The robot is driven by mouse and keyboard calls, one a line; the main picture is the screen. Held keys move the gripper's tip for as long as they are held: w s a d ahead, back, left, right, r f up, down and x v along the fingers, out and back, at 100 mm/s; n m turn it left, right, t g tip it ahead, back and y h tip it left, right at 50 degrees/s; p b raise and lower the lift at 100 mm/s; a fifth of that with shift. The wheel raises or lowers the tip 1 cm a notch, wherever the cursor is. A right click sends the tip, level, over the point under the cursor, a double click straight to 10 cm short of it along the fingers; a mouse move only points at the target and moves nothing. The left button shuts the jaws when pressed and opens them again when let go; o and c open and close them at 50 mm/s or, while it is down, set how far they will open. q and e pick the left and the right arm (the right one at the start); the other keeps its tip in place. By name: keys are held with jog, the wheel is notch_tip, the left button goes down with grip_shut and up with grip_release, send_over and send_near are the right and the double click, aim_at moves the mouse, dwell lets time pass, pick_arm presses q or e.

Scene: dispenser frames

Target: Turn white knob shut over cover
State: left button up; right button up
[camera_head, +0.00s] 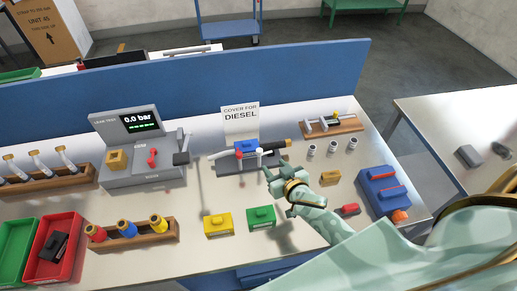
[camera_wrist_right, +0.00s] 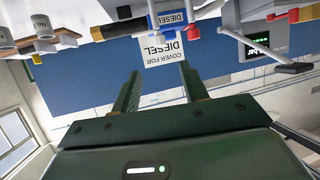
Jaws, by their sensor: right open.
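A dispenser frame with a blue block (camera_head: 246,146) stands in the middle of the bench, below a white "COVER FOR DIESEL" sign (camera_head: 240,118). A white knob (camera_head: 259,152) and a red part (camera_head: 238,153) sit at the block's front. The wrist view, upside down, shows the blue DIESEL block (camera_wrist_right: 170,17), a white bar (camera_wrist_right: 208,11) and a red tip (camera_wrist_right: 193,32). My right gripper (camera_head: 275,170) is open and empty, just in front and right of the frame, apart from the knob. The sign (camera_wrist_right: 161,48) shows between its fingers. My left gripper is out of view.
A grey pressure gauge unit (camera_head: 140,148) stands left, reading 0.0 bar. Yellow (camera_head: 218,224) and green (camera_head: 261,217) blocks lie in front. A blue box (camera_head: 382,190) stands right, small grey cylinders (camera_head: 333,146) behind. A blue panel (camera_head: 180,78) edges the back.

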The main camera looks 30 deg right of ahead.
send_near(260, 151)
jog(key=x, duration=0.3)
jog(key=b+x, duration=0.3)
jog(key=x, duration=0.3)
jog(key=shift+w+f, duration=0.15)
jog(key=shift+f, duration=0.15)
jog(key=shift+w+f, duration=0.15)
jog(key=shift+w, duration=0.4)
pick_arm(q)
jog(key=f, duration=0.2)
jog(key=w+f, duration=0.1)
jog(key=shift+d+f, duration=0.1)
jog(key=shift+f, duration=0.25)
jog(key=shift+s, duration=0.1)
pick_arm(e)
grip_shut()
